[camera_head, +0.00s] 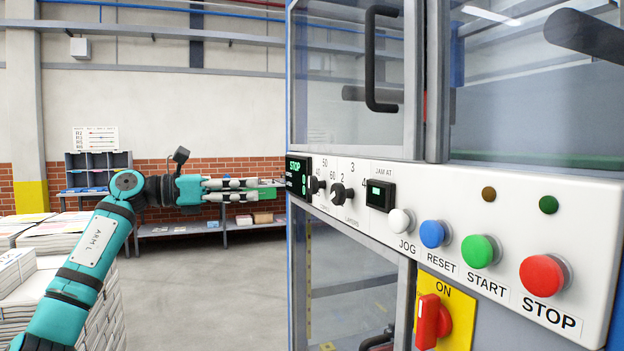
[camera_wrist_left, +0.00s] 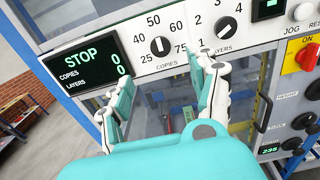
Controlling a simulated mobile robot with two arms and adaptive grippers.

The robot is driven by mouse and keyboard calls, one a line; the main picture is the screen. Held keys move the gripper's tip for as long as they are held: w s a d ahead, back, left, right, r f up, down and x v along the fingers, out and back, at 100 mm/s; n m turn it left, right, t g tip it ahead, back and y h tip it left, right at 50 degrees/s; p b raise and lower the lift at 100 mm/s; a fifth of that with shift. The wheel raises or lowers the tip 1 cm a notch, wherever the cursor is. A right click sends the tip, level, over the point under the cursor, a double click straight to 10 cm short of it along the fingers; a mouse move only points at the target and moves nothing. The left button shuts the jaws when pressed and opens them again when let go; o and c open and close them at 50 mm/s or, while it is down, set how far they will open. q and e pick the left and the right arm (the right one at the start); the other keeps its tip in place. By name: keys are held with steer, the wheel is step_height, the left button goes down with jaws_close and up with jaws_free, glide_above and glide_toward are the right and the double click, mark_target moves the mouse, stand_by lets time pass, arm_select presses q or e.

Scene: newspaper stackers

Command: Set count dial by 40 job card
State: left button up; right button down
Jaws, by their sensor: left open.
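The count dial (camera_wrist_left: 160,46), a black knob marked COPIES, sits on the white panel with 25, 40, 50, 60 and 75 around it. Its white mark points roughly up, near 50. It also shows in the head view (camera_head: 316,185). My left gripper (camera_head: 272,190) is open and empty, just left of the panel in the head view. In the wrist view its two fingers (camera_wrist_left: 166,75) stand apart, below the dial and apparently short of it. The display (camera_wrist_left: 88,64) reads STOP, copies 0, layers 0. I cannot make out a job card. My right gripper is not in view.
The LAYERS dial (camera_wrist_left: 226,27) is close right of the count dial. Jog (camera_head: 400,222), reset (camera_head: 434,234), start (camera_head: 480,251) and stop (camera_head: 542,275) buttons line the panel. A red switch (camera_head: 431,322) sits below. Paper stacks (camera_head: 60,290) stand left; the floor between is clear.

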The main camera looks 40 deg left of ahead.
arm_select(q)
steer(key=p, duration=0.5)
glide_toward(309, 183)
steer(key=x, duration=0.3)
steer(key=p+x, duration=0.3)
steer(key=x, duration=0.4)
steer(key=shift+d+p, duration=0.1)
steer(key=shift+p, duration=0.3)
steer(key=shift+w+d, duration=0.15)
steer(key=shift+w, duration=0.15)
steer(key=shift+c, duration=0.2)
steer(key=c, duration=1.1)
